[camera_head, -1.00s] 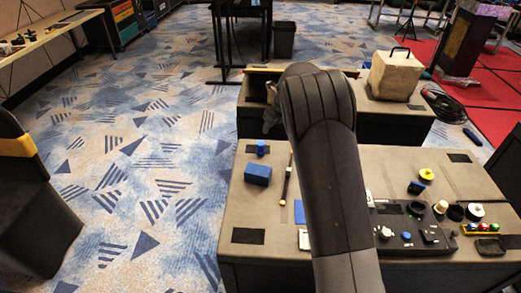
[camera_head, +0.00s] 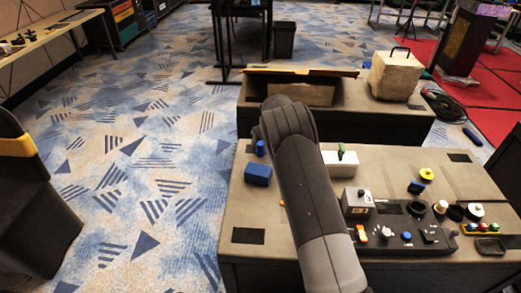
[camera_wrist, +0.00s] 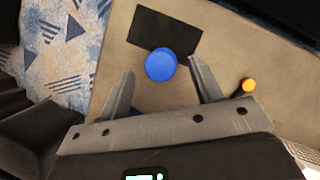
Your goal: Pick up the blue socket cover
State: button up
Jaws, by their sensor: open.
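A small blue cylindrical piece, which looks like the blue socket cover (camera_head: 260,148), stands at the far left corner of the near table. In the wrist view, its round blue top (camera_wrist: 160,65) shows beside a black patch, between and slightly beyond the fingertips. My gripper (camera_wrist: 162,68) is open, one finger on each side of the piece in the picture, with nothing held. I cannot tell the height gap between fingers and piece. In the head view my arm hides most of the gripper.
A blue box (camera_head: 258,174) sits just in front of the blue piece. An orange-tipped tool (camera_wrist: 248,85) lies right of the fingers in the wrist view. A white block (camera_head: 345,161) and a grey device (camera_head: 357,202) stand right of my arm. Carpet lies left of the table.

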aim_at(261, 143)
jog(key=shift+x, duration=1.8)
jog(key=shift+c, duration=0.3)
jog(key=c, duration=1)
